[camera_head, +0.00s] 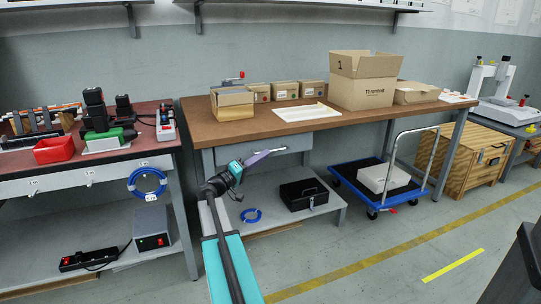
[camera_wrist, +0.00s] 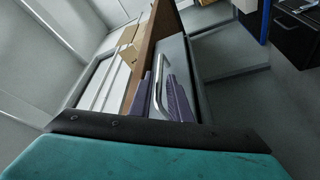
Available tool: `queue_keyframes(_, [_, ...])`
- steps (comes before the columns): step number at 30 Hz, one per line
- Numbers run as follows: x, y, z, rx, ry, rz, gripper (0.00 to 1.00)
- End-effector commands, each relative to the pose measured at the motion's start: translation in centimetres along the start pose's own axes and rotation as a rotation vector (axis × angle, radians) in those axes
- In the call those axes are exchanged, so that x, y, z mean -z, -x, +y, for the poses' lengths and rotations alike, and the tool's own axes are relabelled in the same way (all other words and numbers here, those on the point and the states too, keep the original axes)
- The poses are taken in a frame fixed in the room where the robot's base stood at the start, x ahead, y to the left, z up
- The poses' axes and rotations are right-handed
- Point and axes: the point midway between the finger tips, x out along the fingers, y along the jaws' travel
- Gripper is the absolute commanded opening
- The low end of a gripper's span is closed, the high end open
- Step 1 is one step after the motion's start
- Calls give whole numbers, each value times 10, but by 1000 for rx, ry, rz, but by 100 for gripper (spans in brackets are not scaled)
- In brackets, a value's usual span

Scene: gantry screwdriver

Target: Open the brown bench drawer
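The brown bench (camera_head: 300,127) has a grey drawer (camera_head: 296,142) under its top, and the drawer looks shut. The drawer front (camera_wrist: 174,52) also shows in the wrist view, turned on its side, with a bent metal bar handle (camera_wrist: 160,75). My gripper (camera_head: 268,153) is just in front of the drawer at handle height. In the wrist view its purple fingers (camera_wrist: 164,98) are apart, with the near part of the handle seen between them. I cannot tell whether either finger touches the bar.
Cardboard boxes (camera_head: 365,82) and a white tray (camera_head: 306,112) stand on the bench top. A black case (camera_head: 304,194) and a blue cable coil (camera_head: 251,215) lie on the lower shelf. A blue trolley (camera_head: 360,188) stands to the right. The floor in front is clear.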

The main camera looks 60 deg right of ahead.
Motion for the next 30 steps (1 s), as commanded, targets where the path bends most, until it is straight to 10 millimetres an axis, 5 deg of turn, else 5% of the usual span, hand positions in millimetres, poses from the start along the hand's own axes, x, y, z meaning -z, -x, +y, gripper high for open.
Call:
queue_keyframes(10, [0, -42, -1, 0, -1, -1, 17])
queue_keyframes(23, [0, -49, 0, 0, 0, 0, 17])
queue_keyframes(27, [0, -49, 0, 0, 0, 0, 0])
queue_keyframes(30, [0, -49, 0, 1, 0, 0, 0])
